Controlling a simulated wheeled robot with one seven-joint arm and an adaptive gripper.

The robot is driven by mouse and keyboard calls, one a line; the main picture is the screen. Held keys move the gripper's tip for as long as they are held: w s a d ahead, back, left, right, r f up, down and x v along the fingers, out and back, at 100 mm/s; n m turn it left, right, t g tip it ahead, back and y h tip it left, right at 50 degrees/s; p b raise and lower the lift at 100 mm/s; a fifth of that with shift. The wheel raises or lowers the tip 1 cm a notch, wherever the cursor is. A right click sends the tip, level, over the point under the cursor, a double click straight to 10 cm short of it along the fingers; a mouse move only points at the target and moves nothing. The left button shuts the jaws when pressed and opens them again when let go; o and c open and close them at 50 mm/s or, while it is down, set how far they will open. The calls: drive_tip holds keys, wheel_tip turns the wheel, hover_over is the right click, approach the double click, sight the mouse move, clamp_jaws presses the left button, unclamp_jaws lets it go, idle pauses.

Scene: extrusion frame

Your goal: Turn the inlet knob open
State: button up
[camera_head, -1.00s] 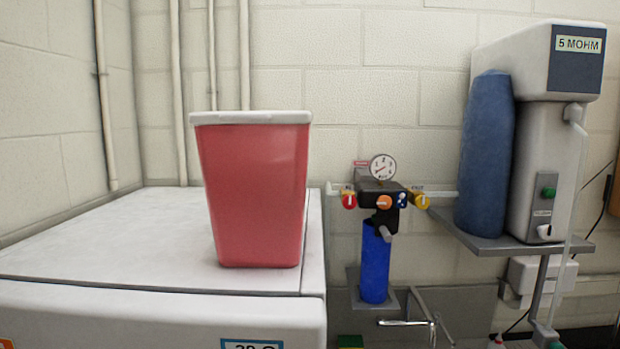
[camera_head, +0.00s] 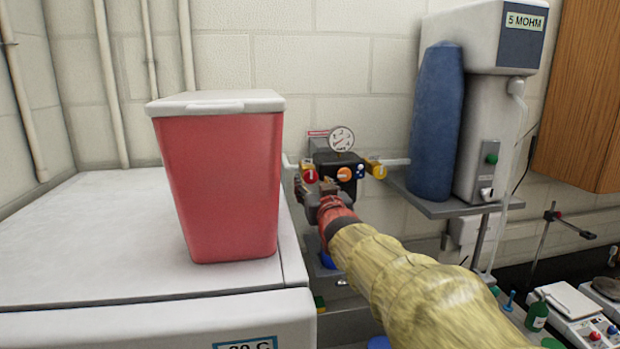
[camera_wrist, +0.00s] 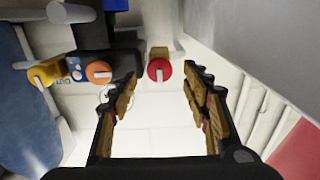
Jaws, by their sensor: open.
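A red knob (camera_head: 309,174) with a white pointer bar is at the left end of the black valve block; I take it as the inlet knob, though its label is unreadable. An orange knob (camera_head: 343,174) is in the middle and a yellow knob (camera_head: 379,171) at the right. My gripper (camera_head: 316,187) is open just in front of the red knob. In the wrist view the red knob (camera_wrist: 159,70) lies between and beyond the open fingers (camera_wrist: 160,80), its bar roughly upright. I see no clear contact with it.
A round gauge (camera_head: 341,138) sits above the block. A red bin with white lid (camera_head: 222,185) stands on the white freezer (camera_head: 90,245), close left of my gripper. A blue cylinder (camera_head: 436,120) and a white water unit (camera_head: 490,120) stand on a shelf at the right.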

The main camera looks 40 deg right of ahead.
sight(311, 178)
drive_tip(key=shift+p+x, duration=0.35)
drive_tip(key=shift+x, duration=1.55)
drive_tip(key=c, duration=1.1)
drive_tip(key=shift+c, duration=0.3)
